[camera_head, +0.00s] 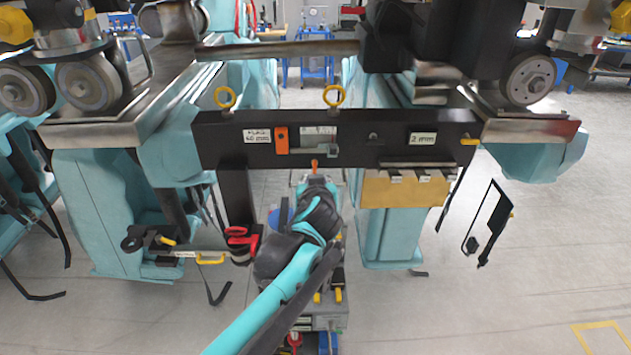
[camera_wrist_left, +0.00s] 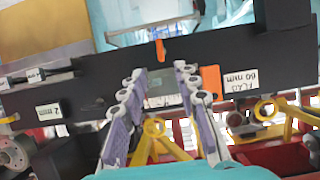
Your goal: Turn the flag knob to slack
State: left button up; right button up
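A black beam (camera_head: 350,135) spans the gap between two teal stands. Its "FLAG 60 mm" label (camera_head: 257,136) is beside an upright orange flag plate (camera_head: 281,140). A small orange knob or lever (camera_head: 314,165) shows at the beam's lower edge; I take it to be the flag knob. In the left wrist view the knob (camera_wrist_left: 160,50) lies just beyond and between my fingertips, apparently untouched. My left gripper (camera_wrist_left: 160,72) is open and empty, facing the beam. In the head view, my left gripper (camera_head: 315,180) is just below the knob, its fingers partly hidden by the wrist.
A "2 mm" label (camera_head: 422,139) is on the beam's right part, above a tan block (camera_head: 403,188). Yellow rings (camera_head: 332,96) stand on top. A red and black part (camera_head: 241,244) is left of my arm. A grey cart (camera_head: 322,316) is below. Open floor lies right.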

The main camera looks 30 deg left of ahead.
aim_at(315, 166)
pick_arm(q)
jog(key=shift+w+f, duration=0.2)
grip_shut()
jog(key=w+d+f+m+t+y, duration=0.1)
jog(key=w+d+f+m+y, duration=0.2)
jog(key=m, duration=0.5)
jog(key=w+d+f+m+y, duration=0.1)
jog(key=w+d+m+y, duration=0.15)
jog(key=d+m, duration=0.4)
jog(key=shift+m+y, duration=0.25)
jog(key=shift+m, duration=0.4)
jog(key=x, duration=0.3)
jog(key=s+x, duration=0.1)
jog(key=x, duration=0.3)
jog(key=a+x, duration=0.1)
jog(key=x, duration=0.2)
jog(key=shift+a+p, duration=0.25)
jog(key=shift+p, duration=0.15)
jog(key=a, duration=0.1)
jog(key=s+a, duration=0.1)
jog(key=a, duration=0.1)
jog(key=shift+s+r, duration=0.1)
jog(key=shift+s+a+r, duration=0.1)
jog(key=shift+s+a, duration=0.25)
jog(key=shift+w, duration=0.1)
